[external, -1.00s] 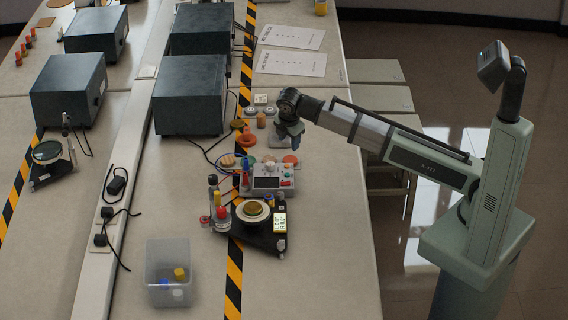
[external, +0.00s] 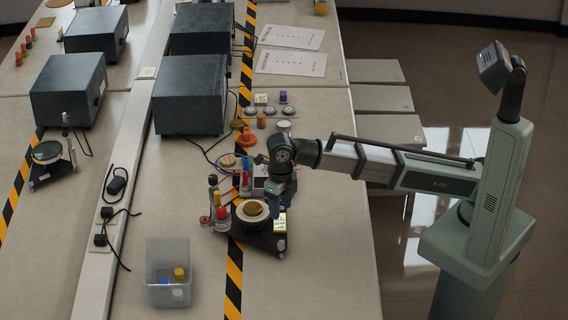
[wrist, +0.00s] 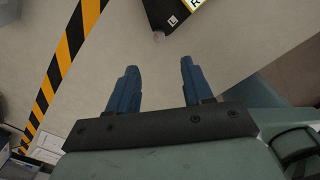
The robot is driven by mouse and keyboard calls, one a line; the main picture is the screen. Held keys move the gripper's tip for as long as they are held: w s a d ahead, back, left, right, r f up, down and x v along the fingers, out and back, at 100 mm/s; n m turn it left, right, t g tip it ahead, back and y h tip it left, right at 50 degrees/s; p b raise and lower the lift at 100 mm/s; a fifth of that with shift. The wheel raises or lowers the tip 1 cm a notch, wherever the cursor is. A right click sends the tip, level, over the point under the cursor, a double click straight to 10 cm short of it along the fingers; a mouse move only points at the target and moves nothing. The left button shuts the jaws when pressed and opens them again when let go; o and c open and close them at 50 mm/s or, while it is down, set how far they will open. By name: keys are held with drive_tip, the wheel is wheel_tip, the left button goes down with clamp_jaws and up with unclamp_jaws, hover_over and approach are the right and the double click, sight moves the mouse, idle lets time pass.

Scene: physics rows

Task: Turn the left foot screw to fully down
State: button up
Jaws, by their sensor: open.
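The black levelling base (external: 262,240) stands on the table with a round brown-topped disc on a white plate. A small pale, rounded foot screw (wrist: 158,37) sits at that corner. How far it is turned cannot be told. My gripper (wrist: 155,64) is open and empty, its blue fingers apart and short of the corner in the picture. In the external view, my gripper (external: 280,190) is just behind the base, above the table.
A grey instrument box (external: 259,182) is partly hidden behind my gripper. Red, yellow and dark-topped bottles (external: 220,212) stand at the base's left. A clear bin (external: 168,272) with small items is at front left. The table right of the base is clear.

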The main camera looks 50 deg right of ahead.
sight(281, 243)
wheel_tip(281, 243, down, 14)
drive_tip(key=shift+s+a+r, duration=0.1)
drive_tip(key=shift+s+r, duration=0.05)
idle(0.7)
clamp_jaws()
idle(0.4)
